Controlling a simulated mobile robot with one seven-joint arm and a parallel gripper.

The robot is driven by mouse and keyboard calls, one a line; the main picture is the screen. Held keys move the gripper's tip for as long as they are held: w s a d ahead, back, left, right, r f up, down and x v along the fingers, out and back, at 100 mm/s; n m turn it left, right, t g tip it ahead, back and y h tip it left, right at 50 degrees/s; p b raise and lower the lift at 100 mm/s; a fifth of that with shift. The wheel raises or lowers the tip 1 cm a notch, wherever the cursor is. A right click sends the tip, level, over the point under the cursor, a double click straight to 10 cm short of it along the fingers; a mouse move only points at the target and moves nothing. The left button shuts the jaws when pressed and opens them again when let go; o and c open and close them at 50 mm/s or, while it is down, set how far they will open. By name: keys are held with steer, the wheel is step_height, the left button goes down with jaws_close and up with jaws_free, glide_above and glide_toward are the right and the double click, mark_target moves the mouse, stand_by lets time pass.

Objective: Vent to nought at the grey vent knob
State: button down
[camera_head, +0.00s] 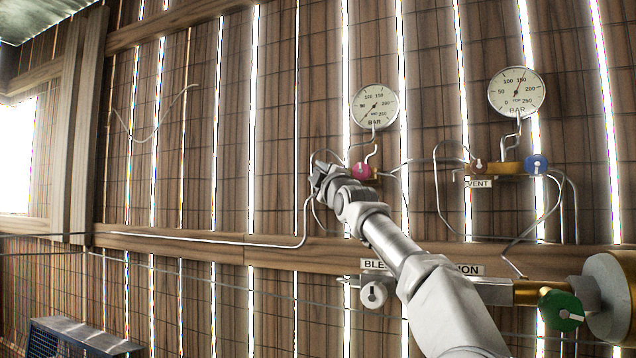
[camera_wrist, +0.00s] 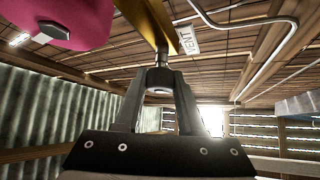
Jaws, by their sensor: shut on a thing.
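My gripper (camera_head: 320,172) is at the left brass block, beside the pink knob (camera_head: 361,170). The wrist view shows my gripper (camera_wrist: 160,84) with both fingers closed on a small grey piece (camera_wrist: 161,58) at a stem under the brass block (camera_wrist: 163,22). A VENT label (camera_wrist: 189,40) hangs beside it, so this looks like the grey vent knob, mostly hidden by the fingers. The pink knob fills the upper left there (camera_wrist: 62,22). The left gauge (camera_head: 375,106) has its needle apparently towards the lower left; the exact reading is too small to tell.
Lower are a pale grey knob (camera_head: 374,294) and a green knob (camera_head: 561,311). Thin pipes run around the blocks. A blue-grey bench (camera_head: 80,338) stands lower left.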

steer(key=shift+m+t, duration=0.4)
steer(key=shift+m, duration=0.1)
steer(key=c, duration=0.5)
jaws_free()
steer(key=shift+s+f+b, duration=0.1)
steer(key=shift+b, duration=0.2)
steer(key=shift+s+d+f+b, duration=0.1)
steer(key=shift+s+f+b, duration=0.05)
steer(key=shift+b, duration=0.15)
steer(key=b+v, duration=1.2)
steer(key=v, duration=0.4)
steer(key=shift+s, duration=0.4)
